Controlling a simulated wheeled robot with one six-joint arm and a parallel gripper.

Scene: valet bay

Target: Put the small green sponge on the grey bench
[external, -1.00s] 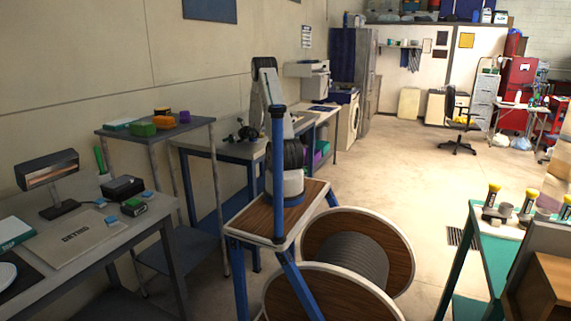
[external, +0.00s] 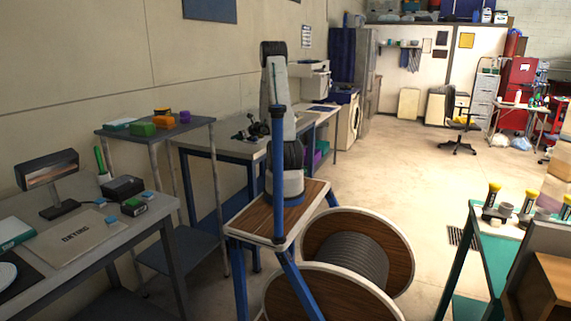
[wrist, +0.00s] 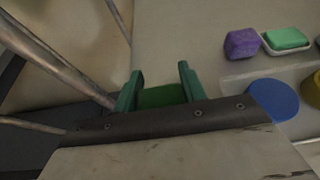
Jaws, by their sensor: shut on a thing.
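In the wrist view my gripper (wrist: 160,76) has its two green fingers on either side of a small green sponge (wrist: 162,97). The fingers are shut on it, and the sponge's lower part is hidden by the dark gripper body. A pale grey surface lies below and beyond the fingers; I cannot tell whether the sponge touches it. In the external view a grey bench (external: 200,143) with blue legs stands along the wall behind my arm. I cannot clearly make out my gripper or the held sponge there.
The wrist view shows a purple block (wrist: 242,43), a green bar in a white dish (wrist: 287,40) and a blue disc (wrist: 273,100) to the right. Metal poles (wrist: 60,65) are at left. Externally, a shelf stand (external: 190,134) and a cable reel (external: 358,250) flank my base.

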